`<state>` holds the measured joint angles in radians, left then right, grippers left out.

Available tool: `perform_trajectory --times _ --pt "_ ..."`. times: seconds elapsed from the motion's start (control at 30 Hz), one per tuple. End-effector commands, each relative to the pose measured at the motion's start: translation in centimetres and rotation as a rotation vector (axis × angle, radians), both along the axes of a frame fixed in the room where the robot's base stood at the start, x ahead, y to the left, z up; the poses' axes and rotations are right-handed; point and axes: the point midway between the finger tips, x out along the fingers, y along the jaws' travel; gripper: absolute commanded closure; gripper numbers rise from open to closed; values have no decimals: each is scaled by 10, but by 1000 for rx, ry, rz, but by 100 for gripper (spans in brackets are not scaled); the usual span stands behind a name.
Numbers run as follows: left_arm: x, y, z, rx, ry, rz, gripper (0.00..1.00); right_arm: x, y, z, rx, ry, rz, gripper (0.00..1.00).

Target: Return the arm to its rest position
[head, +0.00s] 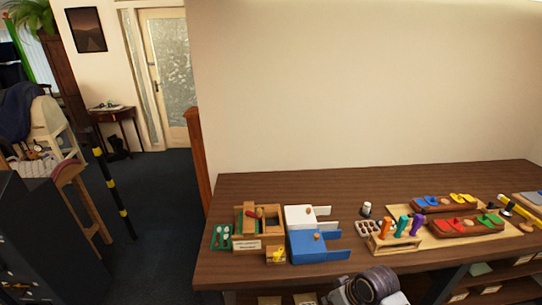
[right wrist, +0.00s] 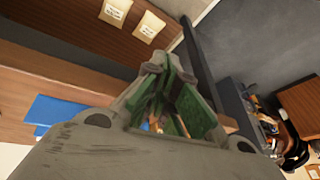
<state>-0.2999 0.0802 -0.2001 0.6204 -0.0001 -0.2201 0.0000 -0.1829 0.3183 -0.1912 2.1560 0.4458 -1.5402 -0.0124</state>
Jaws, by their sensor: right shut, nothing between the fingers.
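My right gripper (right wrist: 167,92) fills the middle of the right wrist view, with green pads on grey fingers. Its fingers are shut with nothing held between them. A grey and dark piece of my arm (head: 370,289) shows at the bottom edge of the head view, at the table's front edge. No fingers can be made out there. My left arm and gripper are not in view.
The wooden table (head: 270,184) holds a white box (head: 299,214), a blue box (head: 308,246), a tool rack (head: 396,246) and red and green-topped wooden blocks (head: 466,225). Its back strip is clear. A black-yellow pole (head: 113,190) stands left on open floor.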

Motion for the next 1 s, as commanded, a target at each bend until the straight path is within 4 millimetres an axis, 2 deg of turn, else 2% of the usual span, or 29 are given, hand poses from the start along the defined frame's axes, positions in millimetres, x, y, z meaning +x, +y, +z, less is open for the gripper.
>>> perform_trajectory --times 0.1,0.5,1.0 --pt "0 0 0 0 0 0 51 -20 -1 -1 -20 -1 -28 100" --pt "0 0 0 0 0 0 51 -75 -21 6 -112 -9 -146 100" --pt "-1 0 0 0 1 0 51 -106 -41 15 -176 -5 -227 100"
